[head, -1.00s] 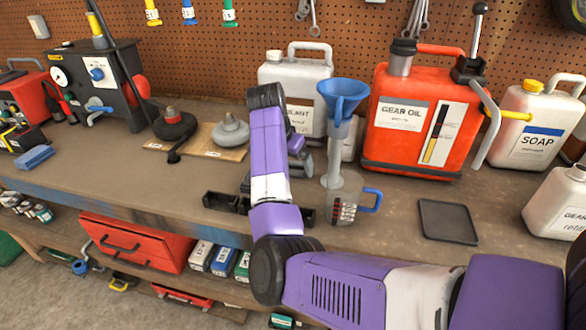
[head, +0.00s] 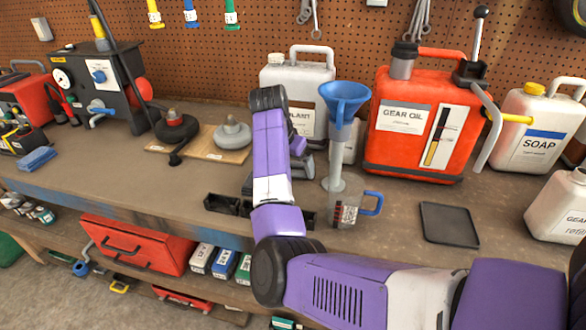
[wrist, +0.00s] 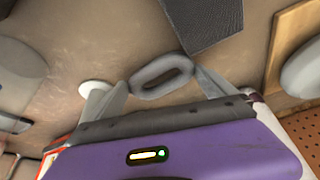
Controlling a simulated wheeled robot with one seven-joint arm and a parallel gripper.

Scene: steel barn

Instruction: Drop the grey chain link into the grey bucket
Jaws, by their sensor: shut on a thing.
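The grey chain link (wrist: 161,76) is a rounded oval ring between the two fingertips of my gripper (wrist: 160,82) in the wrist view. The fingers touch its two ends, and the gripper is shut on it. The bench top shows beyond the link; its height above the bench is hard to tell. In the head view my purple arm reaches over the bench, and it hides the link and most of the gripper. I cannot make out a grey bucket in either view.
A blue funnel (head: 343,100) and a clear jug (head: 345,210) stand just right of my arm. A red gear oil can (head: 414,135), white containers and a dark tray (head: 449,223) are further right. A wooden board (head: 200,153) carries round weights.

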